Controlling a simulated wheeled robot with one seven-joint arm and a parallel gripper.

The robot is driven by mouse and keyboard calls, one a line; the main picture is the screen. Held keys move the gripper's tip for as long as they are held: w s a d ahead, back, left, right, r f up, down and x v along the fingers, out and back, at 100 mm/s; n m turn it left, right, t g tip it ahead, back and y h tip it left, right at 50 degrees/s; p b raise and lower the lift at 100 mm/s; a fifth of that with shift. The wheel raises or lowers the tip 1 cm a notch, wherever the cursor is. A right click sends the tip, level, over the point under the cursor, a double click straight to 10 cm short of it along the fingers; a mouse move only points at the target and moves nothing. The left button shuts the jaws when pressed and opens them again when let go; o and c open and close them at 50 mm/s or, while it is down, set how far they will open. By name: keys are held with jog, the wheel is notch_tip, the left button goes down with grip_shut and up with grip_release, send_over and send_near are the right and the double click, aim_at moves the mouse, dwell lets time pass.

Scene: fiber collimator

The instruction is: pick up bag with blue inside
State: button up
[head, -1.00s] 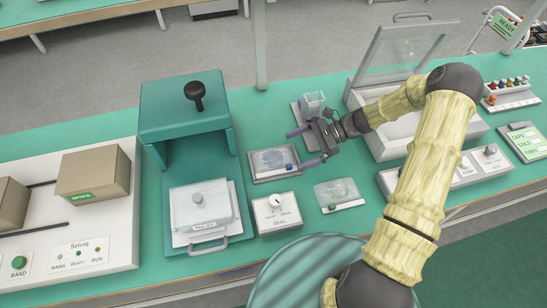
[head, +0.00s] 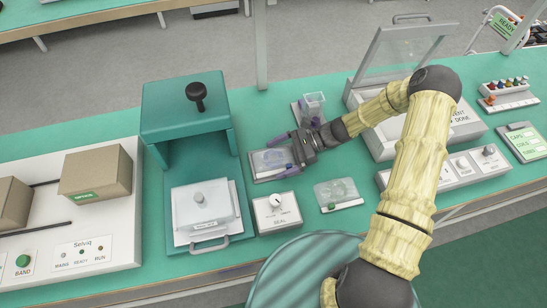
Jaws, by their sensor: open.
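A clear bag (head: 267,158) lies in a shallow grey tray (head: 260,180) in the middle of the bench. I cannot tell whether the fingers touch the bag. A second clear bag (head: 338,189), with a green item at its lower edge, lies flat on the bench to the right.
A white SEAL box (head: 277,212) stands just in front of the tray. A green press (head: 187,120) rises to the left.

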aim_at(281, 157)
dwell(0.4)
jog(key=c, duration=0.8)
jog(key=shift+d+r, duration=0.1)
jog(key=shift+r, duration=0.55)
notch_tip(281, 157, up, 9)
jog(key=shift+f, duration=0.1)
